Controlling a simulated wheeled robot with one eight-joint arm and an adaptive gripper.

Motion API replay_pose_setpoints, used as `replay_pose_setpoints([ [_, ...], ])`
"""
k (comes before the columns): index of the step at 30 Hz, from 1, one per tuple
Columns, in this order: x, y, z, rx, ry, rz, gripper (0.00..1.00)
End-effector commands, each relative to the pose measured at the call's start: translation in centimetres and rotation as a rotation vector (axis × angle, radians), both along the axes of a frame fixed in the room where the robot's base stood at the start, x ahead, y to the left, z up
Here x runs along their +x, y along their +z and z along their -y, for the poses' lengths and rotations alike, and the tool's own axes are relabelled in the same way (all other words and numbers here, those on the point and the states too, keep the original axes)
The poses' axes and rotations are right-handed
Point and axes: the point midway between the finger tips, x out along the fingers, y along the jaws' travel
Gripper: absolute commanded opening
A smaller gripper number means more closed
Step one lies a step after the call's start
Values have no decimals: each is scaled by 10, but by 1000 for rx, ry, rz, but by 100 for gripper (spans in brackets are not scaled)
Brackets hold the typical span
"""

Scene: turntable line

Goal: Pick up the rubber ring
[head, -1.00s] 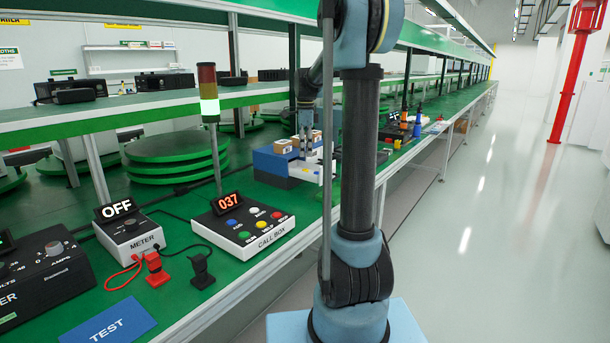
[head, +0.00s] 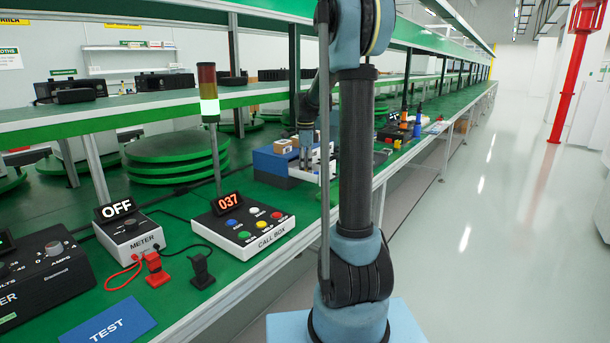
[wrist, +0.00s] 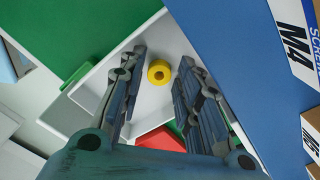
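A small yellow ring (wrist: 158,72), which looks like the rubber ring, lies in a pale open tray (wrist: 152,112) in the wrist view. My gripper (wrist: 162,60) is open above the tray, with the ring seen between its two fingertips and nothing held. I cannot tell the exact height gap. In the head view my gripper (head: 306,160) points down by the blue bin on the bench; the ring cannot be made out there.
A blue bin (head: 270,162) with small cartons stands close to my gripper, and its blue wall (wrist: 235,60) fills the right of the wrist view. A call box (head: 243,225) and a meter (head: 130,236) stand nearer on the green bench. A shelf (head: 130,104) runs above.

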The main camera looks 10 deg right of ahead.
Motion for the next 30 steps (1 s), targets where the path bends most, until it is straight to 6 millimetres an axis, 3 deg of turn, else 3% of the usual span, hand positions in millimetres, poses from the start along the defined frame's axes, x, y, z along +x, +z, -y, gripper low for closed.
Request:
replay_pose_setpoints([
  [1,0,0,0,0,0,0,29],
  [5,0,0,0,0,0,0,11],
  [17,0,2,0,0,0,0,11],
  [23,0,25,0,0,0,0,11],
  [30,0,67,0,0,0,0,11],
])
